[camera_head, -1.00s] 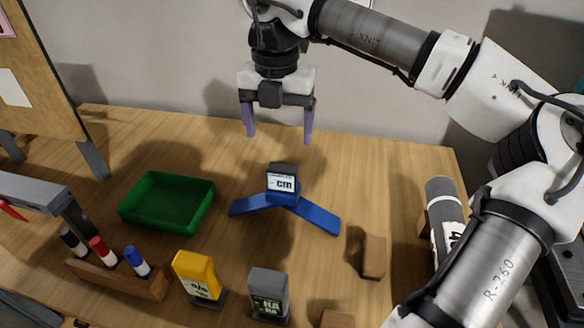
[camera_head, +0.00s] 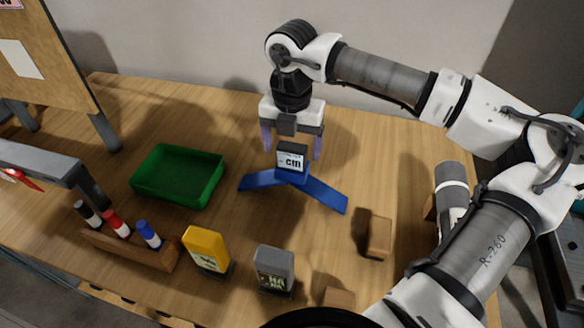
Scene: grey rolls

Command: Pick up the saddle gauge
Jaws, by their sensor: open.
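The saddle gauge is not labelled. The likely one is a blue V-shaped piece (camera_head: 322,192) with two flat arms and a dark block with a white "cm" display (camera_head: 291,158) at its middle. It rests on the wooden table. My gripper (camera_head: 291,148) is open and points down, with a purple finger on each side of the display block in the picture. The fingertips look a little above or behind the block; I cannot tell the exact depth. No contact shows.
A green tray (camera_head: 146,188) lies left. A marker rack (camera_head: 133,246), a yellow meter (camera_head: 205,249) and a grey meter (camera_head: 274,270) stand in front. A wooden block (camera_head: 378,237) and a grey roll (camera_head: 451,190) are right. A board (camera_head: 40,60) stands back left.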

